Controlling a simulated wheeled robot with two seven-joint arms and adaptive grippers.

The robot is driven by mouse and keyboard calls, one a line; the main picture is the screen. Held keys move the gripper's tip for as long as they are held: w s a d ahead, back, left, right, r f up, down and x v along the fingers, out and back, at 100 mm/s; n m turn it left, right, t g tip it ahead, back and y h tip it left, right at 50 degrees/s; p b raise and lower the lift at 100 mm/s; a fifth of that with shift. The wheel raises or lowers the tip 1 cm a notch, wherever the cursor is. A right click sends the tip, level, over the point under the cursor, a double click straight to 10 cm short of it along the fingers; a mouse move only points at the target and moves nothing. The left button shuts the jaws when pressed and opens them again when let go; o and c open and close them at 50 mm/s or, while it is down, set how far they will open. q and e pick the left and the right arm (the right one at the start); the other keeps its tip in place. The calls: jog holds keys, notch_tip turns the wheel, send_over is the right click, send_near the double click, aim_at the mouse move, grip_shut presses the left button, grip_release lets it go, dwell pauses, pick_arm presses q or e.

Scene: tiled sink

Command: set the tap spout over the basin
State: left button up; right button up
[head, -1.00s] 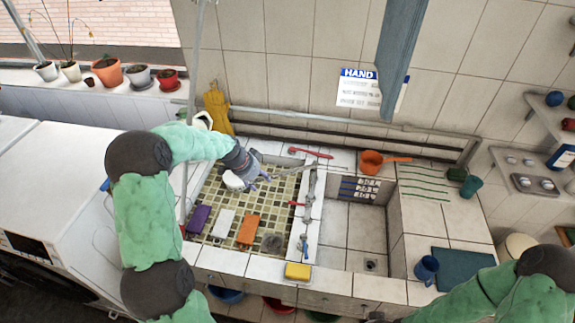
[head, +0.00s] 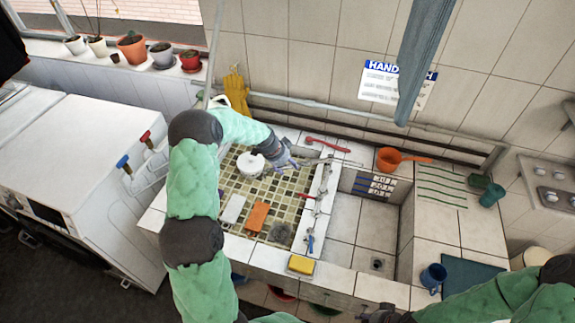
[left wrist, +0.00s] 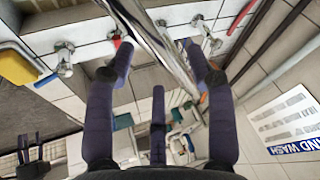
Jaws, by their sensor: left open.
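The chrome tap spout (left wrist: 158,45) runs diagonally between the fingers of my left gripper (left wrist: 160,75) in the left wrist view. The fingers are open around it, and I cannot tell whether any touches it. In the head view my left gripper (head: 288,160) is at the far end of the tiled divider (head: 300,238) between two basins. The spout is thin and hard to make out there. The left basin (head: 237,186) has a mosaic floor; the right basin (head: 345,215) is plain tiled with a drain. My right gripper (head: 380,315) is partly cut off at the bottom edge; its jaws are unclear.
Several small taps line the divider. A yellow sponge (head: 301,265) sits at its near end. An orange brick (head: 257,216) and a white round object (head: 250,163) are in the left basin. A red handle (head: 327,144) and orange dipper (head: 390,159) lie on the back ledge.

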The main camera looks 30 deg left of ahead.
pick_arm(q)
jog(key=shift+w+d+f, duration=0.15)
jog(key=shift+w+f, duration=0.15)
jog(key=shift+f, duration=0.25)
grip_shut()
jog(key=shift+s, duration=0.1)
